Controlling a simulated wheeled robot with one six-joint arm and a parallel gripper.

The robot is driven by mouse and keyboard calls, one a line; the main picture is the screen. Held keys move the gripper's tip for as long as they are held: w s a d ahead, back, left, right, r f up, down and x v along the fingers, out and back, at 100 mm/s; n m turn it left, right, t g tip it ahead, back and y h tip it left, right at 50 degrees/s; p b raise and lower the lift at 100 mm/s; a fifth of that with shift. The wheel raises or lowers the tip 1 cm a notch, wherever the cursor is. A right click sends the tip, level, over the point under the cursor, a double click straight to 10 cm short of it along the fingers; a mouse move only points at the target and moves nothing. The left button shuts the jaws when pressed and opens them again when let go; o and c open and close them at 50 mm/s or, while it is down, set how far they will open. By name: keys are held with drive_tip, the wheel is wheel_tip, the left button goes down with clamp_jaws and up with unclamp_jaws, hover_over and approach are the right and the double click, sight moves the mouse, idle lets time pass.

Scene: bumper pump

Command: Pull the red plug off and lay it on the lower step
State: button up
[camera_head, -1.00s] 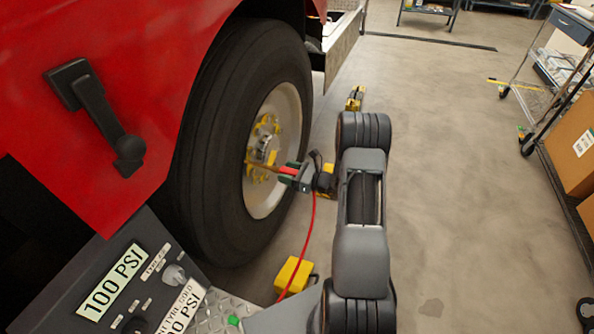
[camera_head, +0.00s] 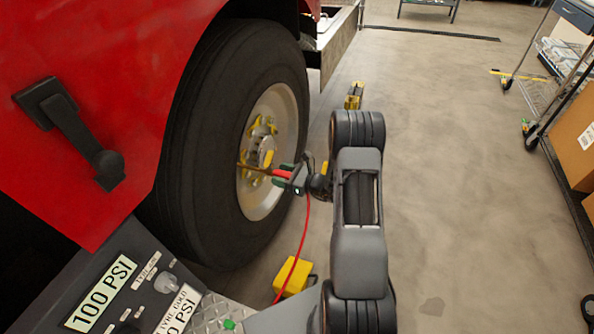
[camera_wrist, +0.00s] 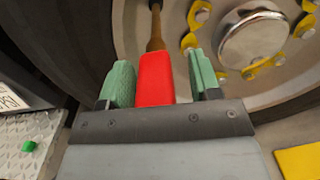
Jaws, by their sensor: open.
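The red plug (camera_wrist: 155,78) sits on the end of a brown stem (camera_wrist: 155,35) that reaches out from the wheel. My gripper (camera_wrist: 160,80) is open, with one green finger on each side of the plug. In the wrist view a gap shows on both sides, wider on the right. In the head view the plug (camera_head: 282,174) shows small between the fingers at the wheel. The lower step is probably the diamond-plate metal surface (camera_head: 215,312) at the bottom, beside the gauge panel; it also shows in the wrist view (camera_wrist: 28,128).
The big black tyre (camera_head: 215,130) and its pale rim stand just left of my gripper. A gauge panel (camera_head: 125,290) is at the lower left. A yellow block (camera_head: 293,277) lies on the floor below. The floor to the right is clear up to a cart and boxes.

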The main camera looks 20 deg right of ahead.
drive_tip(key=shift+w+a+r+n+y, duration=0.3)
drive_tip(key=shift+w+a+r+n, duration=0.15)
drive_tip(key=shift+a, duration=0.35)
drive_tip(key=c, duration=0.3)
drive_tip(key=shift+s, duration=0.1)
clamp_jaws()
drive_tip(key=o, duration=0.8)
unclamp_jaws()
drive_tip(key=shift+a+g, duration=0.1)
drive_tip(key=shift+g, duration=0.2)
drive_tip(key=shift+s+d, duration=0.1)
drive_tip(key=shift+d, duration=0.2)
drive_tip(key=shift+s+d+f, duration=0.2)
drive_tip(key=shift+s, duration=0.4)
drive_tip(key=shift+m, duration=0.45)
drive_tip(key=v, duration=0.4)
drive_tip(key=p+v, duration=0.1)
drive_tip(key=v, duration=0.9)
drive_tip(key=shift+w+d+f+p, duration=0.1)
drive_tip(key=shift+w+f+p, duration=0.15)
drive_tip(key=shift+p, duration=0.15)
